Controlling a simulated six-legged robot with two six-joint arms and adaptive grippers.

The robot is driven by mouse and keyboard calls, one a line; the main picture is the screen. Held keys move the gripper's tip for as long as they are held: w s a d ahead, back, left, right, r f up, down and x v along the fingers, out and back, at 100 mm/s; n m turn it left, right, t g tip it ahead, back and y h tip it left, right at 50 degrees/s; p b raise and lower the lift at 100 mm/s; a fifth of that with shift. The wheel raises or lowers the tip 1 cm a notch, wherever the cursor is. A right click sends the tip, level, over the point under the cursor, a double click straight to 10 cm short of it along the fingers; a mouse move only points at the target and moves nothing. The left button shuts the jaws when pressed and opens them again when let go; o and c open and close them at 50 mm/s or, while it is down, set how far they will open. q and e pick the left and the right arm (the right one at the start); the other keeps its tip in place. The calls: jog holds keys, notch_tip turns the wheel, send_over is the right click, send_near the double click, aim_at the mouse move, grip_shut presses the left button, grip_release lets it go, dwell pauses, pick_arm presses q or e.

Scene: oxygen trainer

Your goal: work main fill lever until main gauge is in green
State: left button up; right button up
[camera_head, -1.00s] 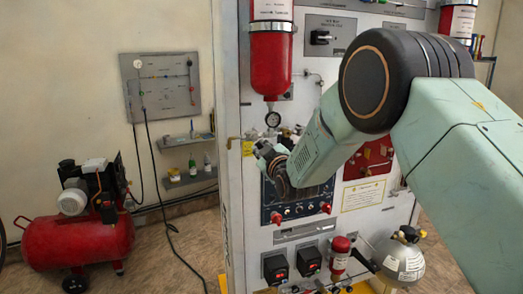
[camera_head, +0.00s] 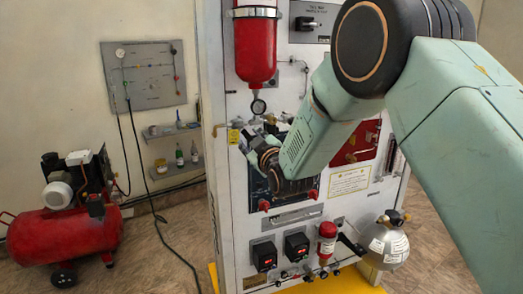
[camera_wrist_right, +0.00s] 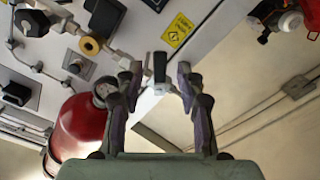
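My right gripper (camera_head: 254,146) is at the white panel, just below the gauge and the red cylinder. In the right wrist view my right gripper (camera_wrist_right: 158,84) has its two fingers apart. A black lever handle (camera_wrist_right: 160,67), apparently the main fill lever, shows between the fingertips, with a gap on each side. The lever cannot be made out in the head view. A small round gauge (camera_head: 258,106) hangs under the red cylinder (camera_head: 256,52); its needle and colours are too small to read. The gauge (camera_wrist_right: 104,92) is partly behind a finger in the wrist view. My left gripper is not in view.
A yellow label (camera_wrist_right: 178,32) is close to the lever. Brass fittings and pipes (camera_wrist_right: 90,46) lie beside it. Red knobs, black switches (camera_head: 264,256) and a silver tank (camera_head: 386,246) are lower on the panel. A red compressor (camera_head: 64,235) stands at left on open floor.

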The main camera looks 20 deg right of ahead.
jog(key=s, duration=0.8)
jog(key=shift+s+d, duration=0.15)
jog(key=shift+s, duration=0.1)
jog(key=shift+r, duration=0.1)
dwell(0.9)
